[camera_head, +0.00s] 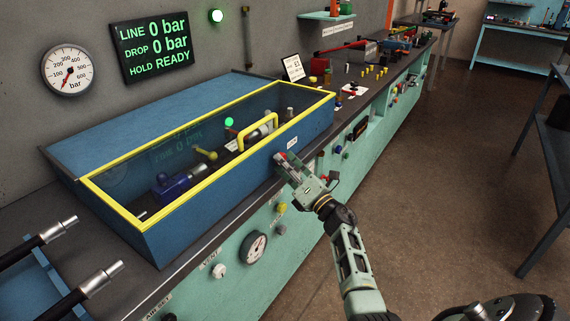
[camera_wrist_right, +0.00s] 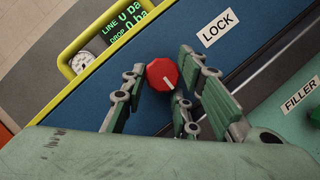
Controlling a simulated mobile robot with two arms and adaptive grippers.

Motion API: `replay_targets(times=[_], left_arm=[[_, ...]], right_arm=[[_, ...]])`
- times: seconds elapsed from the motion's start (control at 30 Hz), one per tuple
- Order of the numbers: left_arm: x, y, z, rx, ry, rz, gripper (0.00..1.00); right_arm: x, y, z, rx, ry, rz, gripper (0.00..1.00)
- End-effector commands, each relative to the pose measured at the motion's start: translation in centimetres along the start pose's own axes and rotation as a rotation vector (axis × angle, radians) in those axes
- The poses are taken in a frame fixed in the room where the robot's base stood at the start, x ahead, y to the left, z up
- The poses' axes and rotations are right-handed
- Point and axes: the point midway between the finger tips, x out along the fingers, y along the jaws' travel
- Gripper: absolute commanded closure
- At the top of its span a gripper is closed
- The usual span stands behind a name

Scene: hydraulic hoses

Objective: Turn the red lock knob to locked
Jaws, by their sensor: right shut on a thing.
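The red lock knob (camera_wrist_right: 162,73) sits on the blue front wall of the test box, beside the LOCK label (camera_wrist_right: 218,27). Its white pointer line slants toward the lower right of the right wrist view. My right gripper (camera_wrist_right: 160,88) has its fingers on both sides of the knob and is shut on it. In the head view the right gripper (camera_head: 284,161) is at the box's front wall, just below the small label, and mostly hides the knob. My left gripper is not in view.
The box has a closed, yellow-framed clear lid (camera_head: 158,205) with a yellow handle (camera_head: 258,131). A wall display (camera_head: 155,47) reads LINE 0 bar, DROP 0 bar, HOLD READY. A green lamp (camera_head: 216,16) is lit. Hoses with metal ends (camera_head: 103,277) lie at left. Open floor is at right.

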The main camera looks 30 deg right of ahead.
Motion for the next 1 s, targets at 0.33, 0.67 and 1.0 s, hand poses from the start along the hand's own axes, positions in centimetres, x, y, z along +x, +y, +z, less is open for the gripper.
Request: replay_targets(times=[0.33, 0.67, 1.0], left_arm=[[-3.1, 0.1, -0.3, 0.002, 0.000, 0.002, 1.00], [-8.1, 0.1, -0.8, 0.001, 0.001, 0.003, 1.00], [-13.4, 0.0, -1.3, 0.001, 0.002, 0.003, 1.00]], right_arm=[[0.3, 0.9, 0.3, 0.146, 0.006, -0.054, 0.99], [0.5, 1.4, 0.8, 0.424, 0.007, -0.169, 0.99], [0.7, 1.5, 1.3, 0.722, 0.006, -0.292, 0.99]])
